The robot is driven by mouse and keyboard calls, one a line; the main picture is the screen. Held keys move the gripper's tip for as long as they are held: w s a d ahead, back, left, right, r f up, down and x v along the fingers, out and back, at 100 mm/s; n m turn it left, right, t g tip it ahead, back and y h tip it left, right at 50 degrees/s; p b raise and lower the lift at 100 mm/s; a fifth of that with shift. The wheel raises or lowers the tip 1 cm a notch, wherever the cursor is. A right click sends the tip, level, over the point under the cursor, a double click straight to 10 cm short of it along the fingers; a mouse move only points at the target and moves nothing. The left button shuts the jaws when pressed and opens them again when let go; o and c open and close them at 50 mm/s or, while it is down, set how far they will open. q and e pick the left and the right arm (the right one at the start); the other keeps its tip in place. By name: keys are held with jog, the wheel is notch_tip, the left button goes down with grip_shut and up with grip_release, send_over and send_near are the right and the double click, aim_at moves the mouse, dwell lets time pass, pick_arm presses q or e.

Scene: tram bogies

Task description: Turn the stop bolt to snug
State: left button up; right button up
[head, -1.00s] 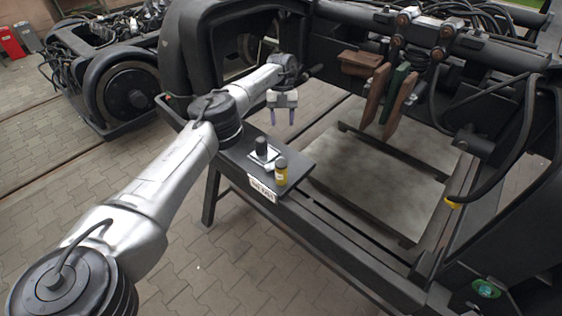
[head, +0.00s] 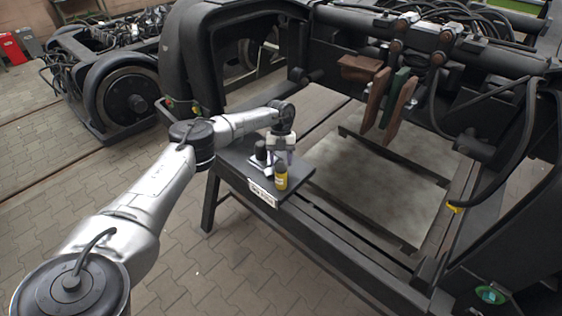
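I cannot make out a stop bolt for certain in the head view. A small dark shelf (head: 297,179) on the near bogie frame holds a black upright cylinder (head: 260,150) and a yellow bottle with a dark cap (head: 281,181). A small white piece lies between them, partly hidden. My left gripper (head: 279,160) points down low over the shelf, right of the black cylinder and behind the bottle. Its two fingers look apart, with nothing clearly between them. Whether a finger touches the cylinder cannot be told. My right gripper is not in view.
Brown brake blocks and a green plate (head: 394,98) hang from the bogie's cross beam. A black hose (head: 525,150) loops down at the right. A grey slab (head: 370,180) lies inside the open frame. Another bogie (head: 122,85) stands at the back left.

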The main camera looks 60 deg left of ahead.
pick_arm(q)
jog(key=shift+d+f, duration=0.1)
jog(key=shift+f, duration=0.2)
jog(key=c, duration=0.9)
jog(key=shift+m, duration=0.4)
jog(key=m+g+y+p, duration=0.1)
jog(key=m, duration=0.1)
jog(key=shift+r+m, duration=0.1)
jog(key=shift+m, duration=0.3)
jog(key=m+y, duration=0.1)
jog(key=m, duration=0.1)
jog(key=m+p, duration=0.1)
jog(key=m, duration=0.2)
jog(key=shift+d+g+y, duration=0.1)
jog(key=shift+g+y, duration=0.3)
jog(key=shift+m, duration=0.4)
